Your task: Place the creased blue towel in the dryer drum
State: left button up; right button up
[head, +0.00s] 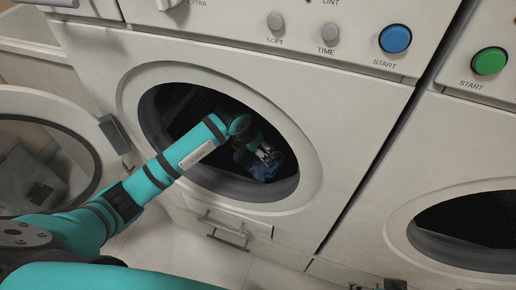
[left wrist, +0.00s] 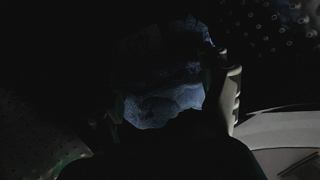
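The creased blue towel (head: 247,165) is a dark, bunched lump inside the dryer drum (head: 180,108), behind the round opening of the middle machine. My left arm reaches in through this opening. My left gripper (head: 267,156) is inside, at the towel, with its pale fingers against the cloth; it looks shut on the towel. In the dark left wrist view the towel (left wrist: 165,85) fills the space at the fingers, and one pale finger shows at its right edge. The other finger is lost in shadow. Small dark parts at the bottom right of the head view may be my right gripper (head: 392,284).
The round door (head: 108,160) stands open at the left, near my arm. The opening's pale rim (head: 312,180) surrounds my forearm. A blue start button (head: 395,38) is above. Another machine with a dark opening (head: 470,220) and a green button (head: 489,61) stands at the right.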

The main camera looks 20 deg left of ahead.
aim_at(252, 162)
pick_arm(q)
jog(key=shift+r, duration=0.25)
jog(key=p+v, duration=0.1)
jog(key=v, duration=0.6)
jog(key=shift+p, duration=0.4)
pick_arm(e)
jog(key=x, duration=0.6)
jog(key=shift+s, duration=0.3)
